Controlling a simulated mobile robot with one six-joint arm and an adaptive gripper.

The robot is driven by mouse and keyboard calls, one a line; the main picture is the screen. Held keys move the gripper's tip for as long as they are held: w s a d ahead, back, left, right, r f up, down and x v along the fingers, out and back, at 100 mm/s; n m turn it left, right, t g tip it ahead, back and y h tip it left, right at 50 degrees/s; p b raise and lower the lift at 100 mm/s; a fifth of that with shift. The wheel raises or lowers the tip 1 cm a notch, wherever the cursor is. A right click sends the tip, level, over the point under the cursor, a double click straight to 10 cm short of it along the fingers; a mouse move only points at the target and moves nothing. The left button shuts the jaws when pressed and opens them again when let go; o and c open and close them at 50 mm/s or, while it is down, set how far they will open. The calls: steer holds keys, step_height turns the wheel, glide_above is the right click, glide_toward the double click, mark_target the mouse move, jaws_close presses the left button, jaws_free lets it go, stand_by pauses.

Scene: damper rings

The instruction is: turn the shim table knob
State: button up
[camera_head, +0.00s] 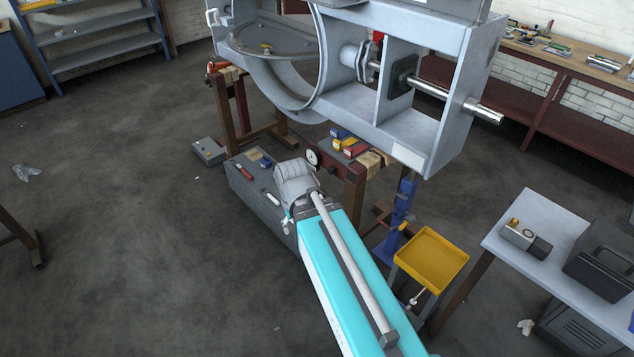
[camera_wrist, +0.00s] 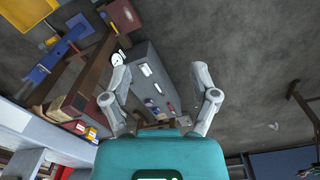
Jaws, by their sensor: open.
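I cannot surely pick out a shim table knob in either view. The only knob-like part I notice is a small brass piece on a pale box (camera_head: 519,233), which sits on a light grey side table (camera_head: 512,206) at the right of the head view. My gripper (camera_wrist: 158,68) is open and empty in the wrist view, its two grey fingers spread wide. A long grey cabinet (camera_wrist: 146,58) shows beyond and between them. In the head view my arm hides most of the gripper, low over that cabinet (camera_head: 240,184) and far left of the side table.
A large grey metal housing (camera_head: 437,156) with a shaft (camera_head: 484,111) stands above, beyond my arm. A yellow tray (camera_head: 432,258) is right of my arm. A dark case (camera_head: 600,272) stands on the side table. Open floor lies at the left.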

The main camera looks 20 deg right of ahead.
steer(key=w+d+f+t+h+b, duration=0.1)
steer(key=w+d+f+h+b, duration=0.3)
steer(key=w+d+f+b, duration=0.45)
steer(key=n+t+h+b, duration=0.45)
steer(key=h+b, duration=0.85)
steer(key=b, duration=2.1)
glide_toward(330, 172)
steer(key=d, duration=0.3)
steer(key=shift+w+a+m+t, duration=0.1)
steer(key=shift+w+m+t, duration=0.15)
steer(key=shift+w+t, duration=0.1)
steer(key=shift+d, duration=0.2)
steer(key=shift+x, duration=3.3)
steer(key=shift+c, duration=0.2)
